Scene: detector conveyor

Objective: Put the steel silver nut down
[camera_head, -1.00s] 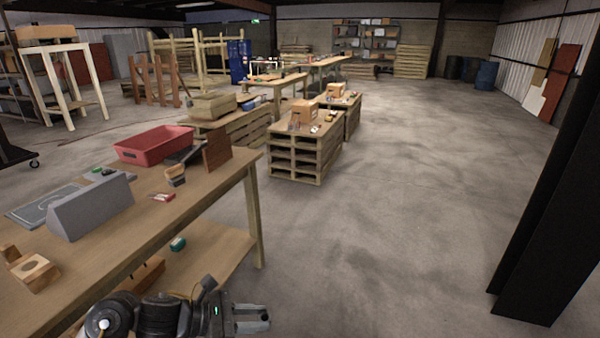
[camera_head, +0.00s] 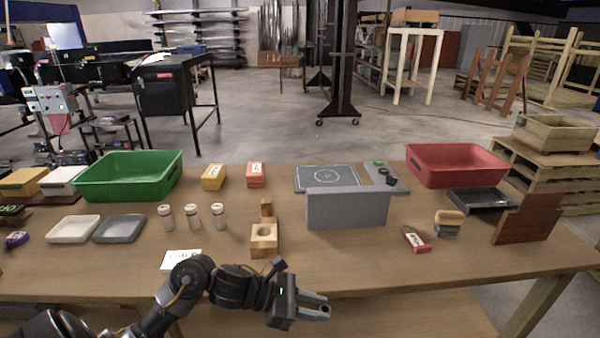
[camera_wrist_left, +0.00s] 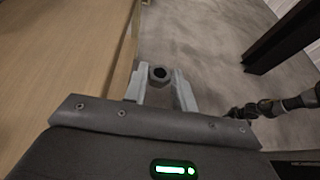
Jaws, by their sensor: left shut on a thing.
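My left gripper (camera_head: 322,305) is just off the table's front edge in the head view. In the left wrist view its fingers (camera_wrist_left: 160,88) are shut on the steel silver nut (camera_wrist_left: 159,73), a small grey ring with a dark hole. In the head view I cannot make the nut out. The gripper is apart from the table. My right arm shows at the right of the left wrist view, too small and dark to tell its jaws.
The wooden table (camera_head: 380,262) bears a green bin (camera_head: 128,190), a red bin (camera_head: 457,178), a grey block (camera_head: 346,209), a wooden block with a round hole (camera_head: 264,250), several white-capped bottles and two shallow trays. The front middle and right of the tabletop is largely clear.

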